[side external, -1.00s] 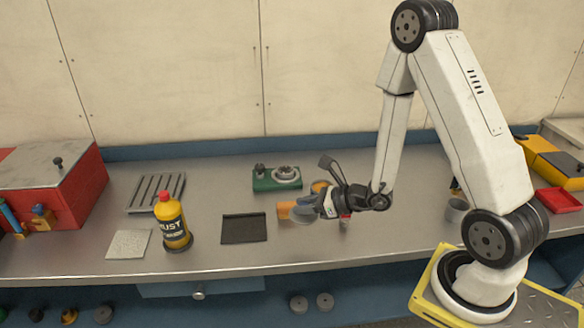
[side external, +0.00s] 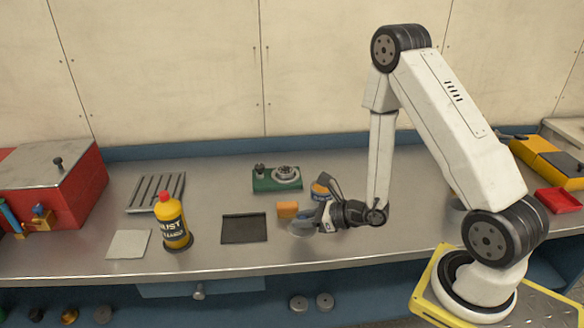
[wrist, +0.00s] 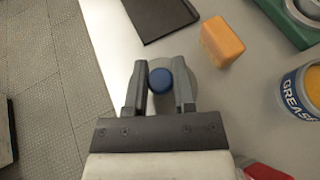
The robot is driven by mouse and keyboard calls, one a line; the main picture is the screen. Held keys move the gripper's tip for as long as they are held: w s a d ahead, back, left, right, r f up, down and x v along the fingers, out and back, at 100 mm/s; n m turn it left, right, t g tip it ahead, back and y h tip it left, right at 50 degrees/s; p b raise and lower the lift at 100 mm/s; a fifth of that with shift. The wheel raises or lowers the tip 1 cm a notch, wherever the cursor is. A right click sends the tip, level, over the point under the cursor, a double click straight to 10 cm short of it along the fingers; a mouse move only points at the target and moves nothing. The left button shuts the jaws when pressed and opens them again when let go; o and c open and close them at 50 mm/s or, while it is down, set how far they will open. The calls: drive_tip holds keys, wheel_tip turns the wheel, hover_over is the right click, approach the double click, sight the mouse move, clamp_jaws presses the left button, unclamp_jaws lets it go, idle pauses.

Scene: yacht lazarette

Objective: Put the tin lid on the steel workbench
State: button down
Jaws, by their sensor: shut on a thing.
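The tin lid (side external: 301,229) is a grey disc with a round blue knob (wrist: 160,80), seen in the side view at my fingertips. My gripper (side external: 322,222) is shut on the knob; in the wrist view its fingers (wrist: 160,88) stand on both sides of it. The disc is partly hidden by the fingers and knob there. The lid is low over the front part of the steel workbench (side external: 250,258); I cannot tell whether it touches. An open grease tin (side external: 318,192) with orange contents stands behind my gripper and shows in the wrist view (wrist: 304,92).
An orange block (side external: 288,209) lies just behind the lid. A dark mat (side external: 244,228) lies to the left, then a yellow bottle (side external: 173,222). A green-based device (side external: 277,180) stands at the back. The bench's front edge is near; bare steel lies in front of the mat.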

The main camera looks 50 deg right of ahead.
sight(311, 230)
drive_tip(key=shift+f, duration=2)
drive_tip(key=shift+f, duration=0.15)
drive_tip(key=shift+c, duration=2.2)
unclamp_jaws()
drive_tip(key=shift+v, duration=3.85)
drive_tip(key=shift+a, duration=0.1)
